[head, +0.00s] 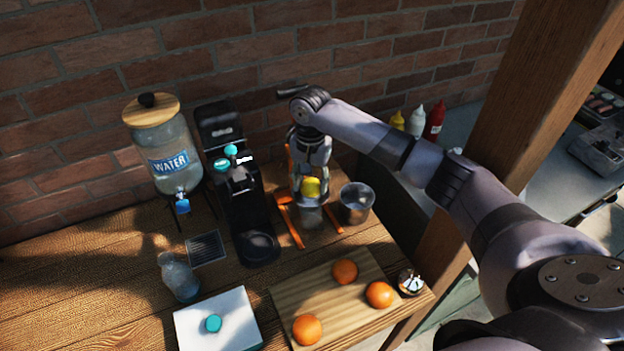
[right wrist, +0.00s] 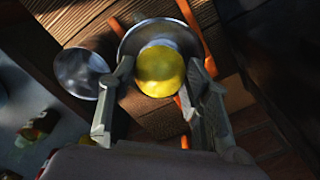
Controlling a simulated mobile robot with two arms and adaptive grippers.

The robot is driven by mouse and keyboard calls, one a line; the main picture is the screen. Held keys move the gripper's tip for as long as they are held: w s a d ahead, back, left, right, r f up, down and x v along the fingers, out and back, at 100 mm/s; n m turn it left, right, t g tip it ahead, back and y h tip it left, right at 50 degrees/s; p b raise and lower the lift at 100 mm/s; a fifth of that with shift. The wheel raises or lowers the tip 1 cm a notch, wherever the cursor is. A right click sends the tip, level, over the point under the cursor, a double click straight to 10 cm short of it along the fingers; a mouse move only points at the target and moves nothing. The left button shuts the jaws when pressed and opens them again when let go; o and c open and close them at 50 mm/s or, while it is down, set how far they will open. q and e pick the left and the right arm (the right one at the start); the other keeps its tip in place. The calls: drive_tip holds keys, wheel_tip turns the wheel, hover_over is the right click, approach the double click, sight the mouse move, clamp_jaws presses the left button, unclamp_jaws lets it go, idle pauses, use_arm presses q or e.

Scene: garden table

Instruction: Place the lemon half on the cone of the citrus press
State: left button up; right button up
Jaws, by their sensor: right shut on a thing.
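The lemon half (head: 311,188) is yellow and sits between the fingers of my right gripper (head: 310,183), which is shut on it. In the right wrist view the lemon half (right wrist: 160,76) shows its rounded yellow side between the two fingertips (right wrist: 160,68). The citrus press (head: 290,228) has an orange frame, and the lemon is over its round metal bowl (right wrist: 132,42). The cone is hidden behind the lemon and gripper, so I cannot tell whether they touch. My left gripper is not in view.
A metal cup (head: 357,200) stands close to the right of the press. A black coffee machine (head: 245,205) and a water jar (head: 165,150) stand left. A cutting board (head: 335,300) with oranges lies in front. The brick wall is close behind.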

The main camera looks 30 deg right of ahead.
sight(310, 180)
drive_tip(key=shift+s+a+f, duration=0.1)
drive_tip(key=shift+a+f, duration=0.05)
drive_tip(key=o, duration=0.8)
drive_tip(key=shift+a, duration=0.1)
drive_tip(key=shift+o, duration=0.4)
drive_tip(key=shift+d, duration=0.25)
drive_tip(key=shift+r, duration=0.2)
drive_tip(key=shift+a+r+b, duration=0.1)
drive_tip(key=shift+r+b, duration=0.2)
drive_tip(key=shift+r, duration=0.05)
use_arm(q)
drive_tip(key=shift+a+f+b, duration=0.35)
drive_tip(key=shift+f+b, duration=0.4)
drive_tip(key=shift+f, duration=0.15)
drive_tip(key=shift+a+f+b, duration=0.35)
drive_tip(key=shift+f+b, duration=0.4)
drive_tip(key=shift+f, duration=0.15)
use_arm(e)
wheel_tip(310, 180, up, 11)
drive_tip(key=shift+r, duration=0.2)
